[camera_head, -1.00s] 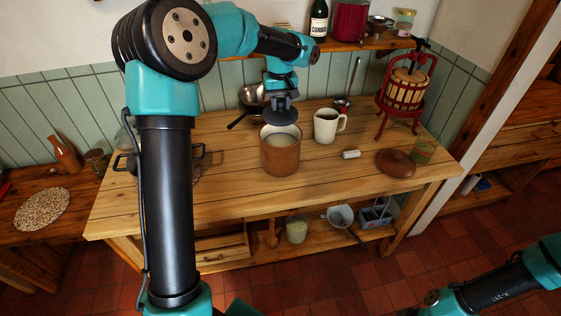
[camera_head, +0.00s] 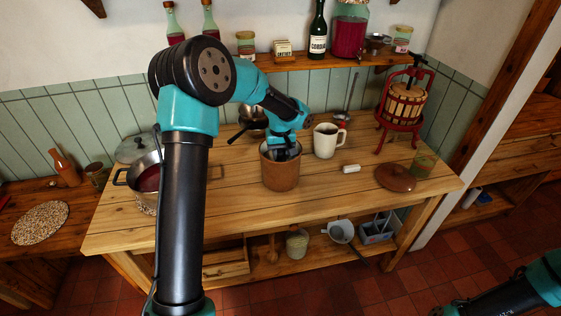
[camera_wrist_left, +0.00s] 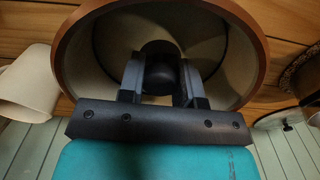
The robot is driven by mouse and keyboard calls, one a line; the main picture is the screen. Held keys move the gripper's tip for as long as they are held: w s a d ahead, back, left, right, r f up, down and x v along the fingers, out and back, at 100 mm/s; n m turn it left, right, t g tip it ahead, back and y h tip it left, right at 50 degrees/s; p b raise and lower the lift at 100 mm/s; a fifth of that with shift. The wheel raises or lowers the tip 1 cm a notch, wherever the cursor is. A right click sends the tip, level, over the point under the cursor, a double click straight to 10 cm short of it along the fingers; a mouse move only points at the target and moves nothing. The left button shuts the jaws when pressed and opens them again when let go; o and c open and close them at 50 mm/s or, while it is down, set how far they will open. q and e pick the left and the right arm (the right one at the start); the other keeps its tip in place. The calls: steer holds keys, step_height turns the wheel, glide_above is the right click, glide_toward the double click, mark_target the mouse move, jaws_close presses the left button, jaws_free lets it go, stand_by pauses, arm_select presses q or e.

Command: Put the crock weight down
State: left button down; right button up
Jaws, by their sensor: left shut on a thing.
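The brown stoneware crock (camera_head: 281,175) stands upright on the pine table. My left gripper (camera_head: 283,154) reaches down into its mouth. In the left wrist view the jaws (camera_wrist_left: 160,88) are shut on the dark knob of the crock weight (camera_wrist_left: 160,60), inside the round brown rim of the crock (camera_wrist_left: 258,40). The weight's disc is hidden in the head view, and I cannot tell whether it touches anything inside the crock. My right gripper is out of view; only part of that arm shows at the lower right.
A cream mug (camera_head: 326,141) stands close behind the crock to its right. A white block (camera_head: 351,169), a brown lid (camera_head: 396,177), a green glass (camera_head: 423,164) and a red fruit press (camera_head: 404,107) are farther right. A pot (camera_head: 146,178) stands left. The table front is clear.

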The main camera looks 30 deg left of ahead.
mark_target(281, 160)
arm_select(q)
steer(key=shift+f, duration=1.85)
steer(key=shift+f, duration=0.2)
steer(key=c, duration=0.8)
jaws_free()
steer(key=shift+r, duration=0.1)
step_height(281, 160, up, 12)
steer(key=shift+r, duration=0.1)
